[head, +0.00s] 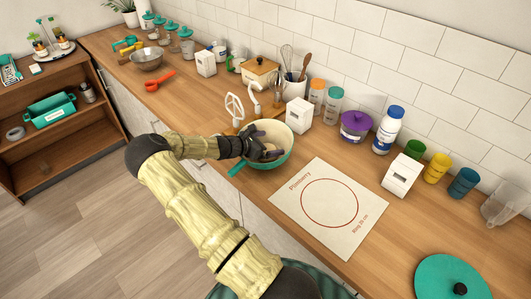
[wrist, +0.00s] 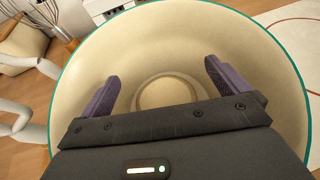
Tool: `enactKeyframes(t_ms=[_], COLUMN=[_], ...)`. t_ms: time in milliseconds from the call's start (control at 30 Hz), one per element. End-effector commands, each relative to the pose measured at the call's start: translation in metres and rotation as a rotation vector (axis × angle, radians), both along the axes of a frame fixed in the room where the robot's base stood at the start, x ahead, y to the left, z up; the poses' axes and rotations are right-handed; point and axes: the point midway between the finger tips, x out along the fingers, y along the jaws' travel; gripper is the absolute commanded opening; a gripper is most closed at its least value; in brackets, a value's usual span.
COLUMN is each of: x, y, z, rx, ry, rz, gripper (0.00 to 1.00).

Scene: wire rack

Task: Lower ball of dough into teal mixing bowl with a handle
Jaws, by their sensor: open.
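The teal mixing bowl (head: 289,160) stands on the wooden counter, cream inside, with its teal handle (head: 238,169) pointing to the lower left. In the wrist view its cream inner wall (wrist: 150,45) fills most of the picture. My gripper (head: 267,152) reaches down inside the bowl. In the wrist view my gripper (wrist: 160,75) has its two purple-grey fingers wide apart. A pale round shape, seemingly the ball of dough (wrist: 166,92), lies low in the bowl between and beyond the fingers, touching neither visibly. Its near side is hidden by my gripper.
A paper mat with a red circle (head: 329,203) lies right of the bowl. Jars and bottles line the wall. A teal lid (head: 454,278) lies at the lower right.

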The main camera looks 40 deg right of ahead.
Motion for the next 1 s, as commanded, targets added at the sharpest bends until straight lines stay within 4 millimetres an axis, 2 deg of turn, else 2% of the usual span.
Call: enactKeyframes(t_ms=[167, 700, 833, 1000], x=[0.005, 0.018, 0.020, 0.021], y=[0.024, 0.123, 0.142, 0.154], z=[0.008, 0.050, 0.058, 0.064], rx=[0.003, 0.001, 0.000, 0.000], ry=[-0.003, -0.004, -0.002, -0.002], rz=[0.004, 0.004, 0.003, 0.000], gripper=[1.00, 1.00, 1.00, 1.00])
